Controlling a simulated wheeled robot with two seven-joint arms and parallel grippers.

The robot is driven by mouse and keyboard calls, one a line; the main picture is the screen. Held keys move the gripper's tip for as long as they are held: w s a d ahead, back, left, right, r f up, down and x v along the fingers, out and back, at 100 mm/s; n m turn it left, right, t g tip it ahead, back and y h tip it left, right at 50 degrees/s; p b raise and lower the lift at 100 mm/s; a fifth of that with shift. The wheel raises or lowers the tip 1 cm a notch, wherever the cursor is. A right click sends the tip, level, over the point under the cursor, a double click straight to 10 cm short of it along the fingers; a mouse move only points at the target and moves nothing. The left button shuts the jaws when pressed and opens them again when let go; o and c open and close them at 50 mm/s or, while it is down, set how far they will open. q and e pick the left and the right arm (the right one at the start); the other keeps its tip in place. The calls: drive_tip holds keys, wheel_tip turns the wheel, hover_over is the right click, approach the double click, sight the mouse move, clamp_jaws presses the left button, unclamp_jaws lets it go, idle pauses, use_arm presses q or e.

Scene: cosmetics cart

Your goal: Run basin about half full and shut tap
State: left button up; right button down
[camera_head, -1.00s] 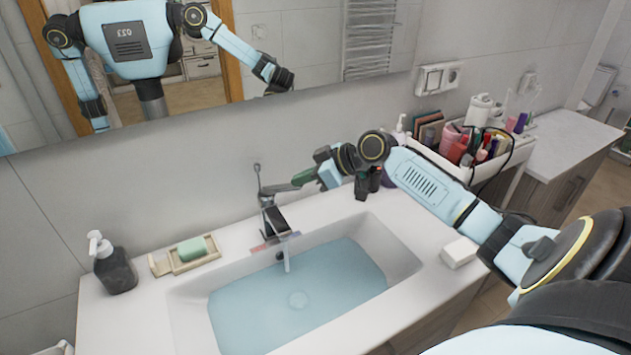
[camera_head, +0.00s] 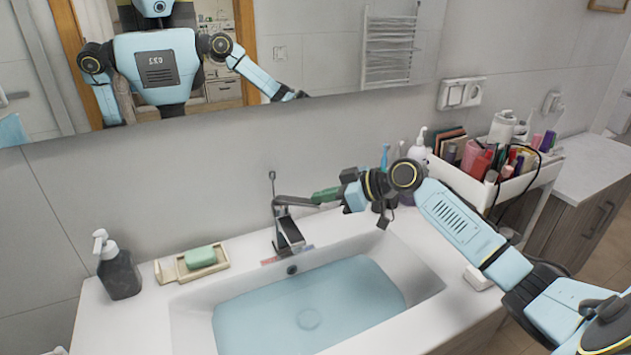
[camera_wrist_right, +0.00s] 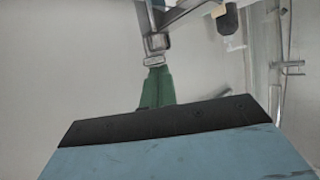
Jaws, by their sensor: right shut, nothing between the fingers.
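The white basin (camera_head: 421,283) holds pale blue water (camera_head: 345,295). Its surface lies below the rim, with sloping wall bare above it, and the drain shows through it. The dark metal tap (camera_head: 288,236) stands at the basin's back edge, its lever (camera_head: 297,201) pointing right. No stream shows below the spout. My right gripper (camera_head: 320,196) is shut and empty, its green fingertips at the lever's right end. In the right wrist view the green fingers (camera_wrist_right: 157,88) meet or nearly meet a grey metal end; contact is unclear. My left gripper is out of view.
A soap dish (camera_head: 179,270) with green soap (camera_head: 200,257) and a dark pump bottle (camera_head: 118,272) stand left of the tap. A filled cosmetics cart (camera_head: 497,190) stands to the right. A mirror (camera_head: 320,60) hangs behind. A thin rod rises behind the tap.

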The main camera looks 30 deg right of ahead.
drive_tip(key=r+v, duration=0.2)
drive_tip(key=v, duration=0.9)
drive_tip(key=shift+w+a+r+p, duration=0.3)
drive_tip(key=shift+p, duration=0.15)
drive_tip(key=shift+f, duration=0.1)
